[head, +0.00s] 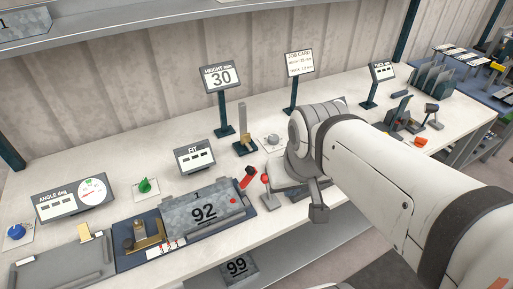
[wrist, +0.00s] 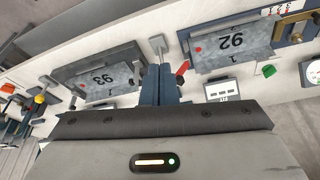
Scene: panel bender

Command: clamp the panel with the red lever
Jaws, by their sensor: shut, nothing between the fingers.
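In the wrist view red (wrist: 183,67) shows close to the right of my fingers. My gripper (wrist: 157,72) is shut and empty, its dark blue fingers pointing to the bench. Contact with the lever cannot be told. In the head view my arm hides the fingers.
A grey T-shaped handle (wrist: 157,42) stands beyond the fingertips. The HEIGHT sign (head: 221,77) and FIT sign (head: 195,156) stand behind panel 92. The bench's front strip is clear.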

